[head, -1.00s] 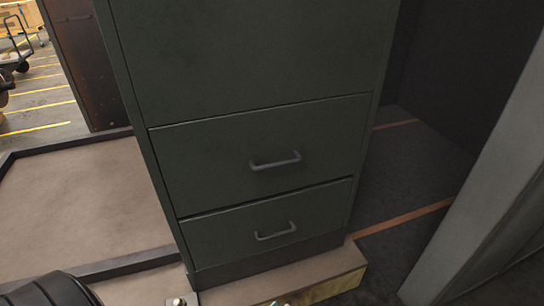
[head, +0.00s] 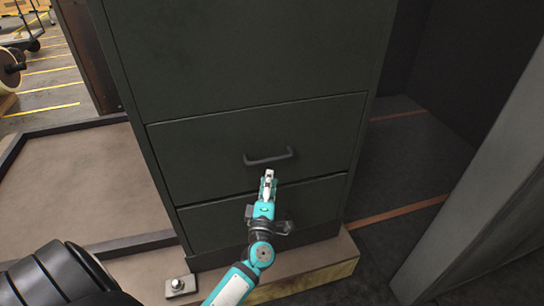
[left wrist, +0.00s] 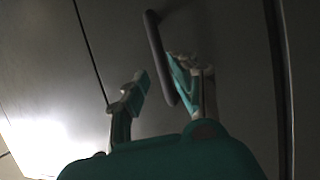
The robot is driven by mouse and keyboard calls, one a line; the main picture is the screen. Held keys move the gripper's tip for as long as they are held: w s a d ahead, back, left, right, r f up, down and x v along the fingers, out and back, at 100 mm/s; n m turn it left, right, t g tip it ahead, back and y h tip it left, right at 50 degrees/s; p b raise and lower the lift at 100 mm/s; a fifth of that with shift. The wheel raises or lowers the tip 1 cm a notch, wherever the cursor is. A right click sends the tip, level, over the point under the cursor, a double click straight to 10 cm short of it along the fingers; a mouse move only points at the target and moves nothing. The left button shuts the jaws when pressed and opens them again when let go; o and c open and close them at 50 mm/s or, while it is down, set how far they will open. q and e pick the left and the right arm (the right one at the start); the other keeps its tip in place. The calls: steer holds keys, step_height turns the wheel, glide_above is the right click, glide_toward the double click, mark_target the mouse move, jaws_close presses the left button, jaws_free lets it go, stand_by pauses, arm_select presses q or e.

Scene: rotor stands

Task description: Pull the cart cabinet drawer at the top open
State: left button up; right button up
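The dark green cart cabinet (head: 245,55) stands ahead, with two drawers showing in its lower front. The upper drawer (head: 200,150) is shut and has a grey bar handle (head: 270,158). The lower drawer (head: 320,200) is also shut, its handle partly hidden behind my arm. My left gripper (head: 268,176) is just below the upper handle in the head view, pointing at it. In the left wrist view the gripper (left wrist: 158,75) is open, with the handle bar (left wrist: 157,45) between its fingers, closer to the right finger. Contact cannot be told. My right gripper is not in view.
The cabinet stands on a low base (head: 315,280). A flat brown platform with a dark rim (head: 120,243) lies at left. A grey slanted post (head: 470,190) stands at right, with dark floor between it and the cabinet. A cable spool (head: 10,75) is at far left.

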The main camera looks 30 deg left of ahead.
mark_target(272, 159)
arm_select(q)
steer(key=x, duration=0.8)
steer(key=shift+p, duration=0.4)
steer(key=shift+c, duration=0.2)
jaws_close()
